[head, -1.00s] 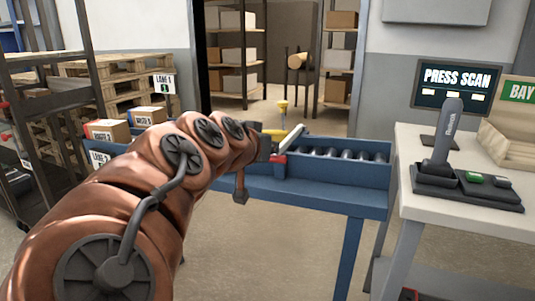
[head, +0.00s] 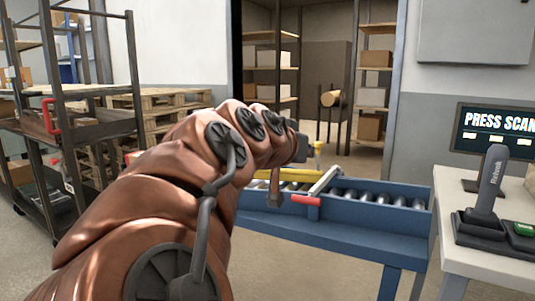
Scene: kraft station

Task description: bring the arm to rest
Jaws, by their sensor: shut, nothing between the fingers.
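My arm (head: 150,205) reaches from the bottom left toward the middle of the head view, in brown covered segments with dark round joint caps. Its far end, with my dark gripper (head: 298,142), is above the left part of the blue roller conveyor (head: 350,238). The gripper is small and partly hidden by the arm's last segments. It is shut and no object shows in it. I cannot tell how far it is above the rollers.
A dark shelf rack (head: 92,100) and wooden pallets (head: 165,98) stand at left. At right, a white table (head: 480,250) holds a scanner (head: 489,180) in its dock and a screen (head: 495,132). Floor shows between rack and conveyor.

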